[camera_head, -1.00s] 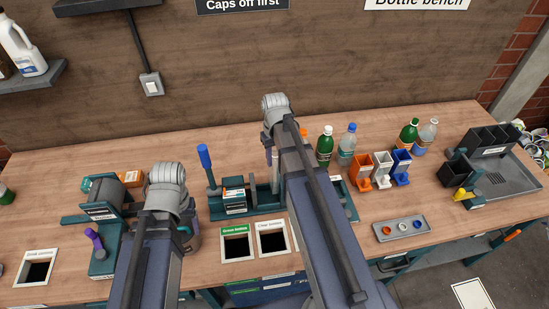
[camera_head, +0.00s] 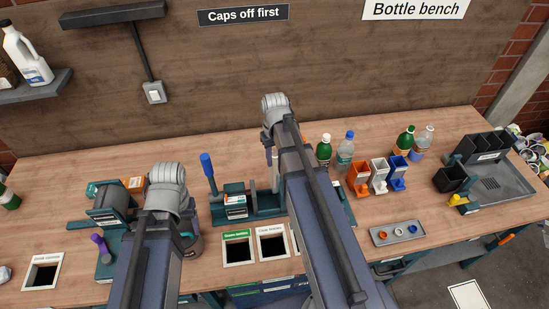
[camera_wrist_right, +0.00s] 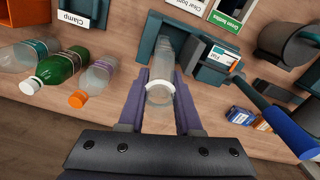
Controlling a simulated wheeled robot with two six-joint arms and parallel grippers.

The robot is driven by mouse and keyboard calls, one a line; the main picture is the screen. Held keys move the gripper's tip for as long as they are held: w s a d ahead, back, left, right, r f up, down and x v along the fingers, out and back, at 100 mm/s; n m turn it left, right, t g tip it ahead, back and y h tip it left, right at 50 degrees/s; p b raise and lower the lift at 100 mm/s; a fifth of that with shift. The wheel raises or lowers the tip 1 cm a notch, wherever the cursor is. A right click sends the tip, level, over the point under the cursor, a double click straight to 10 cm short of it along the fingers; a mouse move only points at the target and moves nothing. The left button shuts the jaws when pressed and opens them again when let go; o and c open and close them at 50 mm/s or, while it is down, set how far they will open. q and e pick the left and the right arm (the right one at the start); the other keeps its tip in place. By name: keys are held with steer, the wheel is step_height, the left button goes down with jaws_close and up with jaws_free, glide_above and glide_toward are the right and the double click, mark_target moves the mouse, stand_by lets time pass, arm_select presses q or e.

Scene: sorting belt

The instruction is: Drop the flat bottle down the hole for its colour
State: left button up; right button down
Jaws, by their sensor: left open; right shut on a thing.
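My right gripper (camera_wrist_right: 160,112) is shut on a clear bottle (camera_wrist_right: 161,72) with a white ring or cap at its near end. The bottle's far end reaches to a teal fixture (camera_wrist_right: 200,68). In the head view my right arm hides most of this, with a purple finger (camera_head: 268,156) and part of the bottle showing. The square hole labelled Green bottles (camera_head: 238,251) and the one labelled Clear bottles (camera_head: 272,246) lie in front of the fixture. My left gripper (camera_head: 187,233) is over the bench at left, its fingers mostly hidden by its arm.
Upright bottles (camera_head: 345,148), orange, white and blue holders (camera_head: 379,177) and a cap tray (camera_head: 398,233) stand at right. A blue-handled lever (camera_head: 207,168) rises at the fixture's left. Another hole (camera_head: 42,271) is at far left. A teal device with a purple handle (camera_head: 98,243) is near it.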

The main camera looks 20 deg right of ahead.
mark_target(275, 150)
steer(key=shift+r+p, duration=1.8)
steer(key=shift+r, duration=0.3)
steer(key=shift+f, duration=0.15)
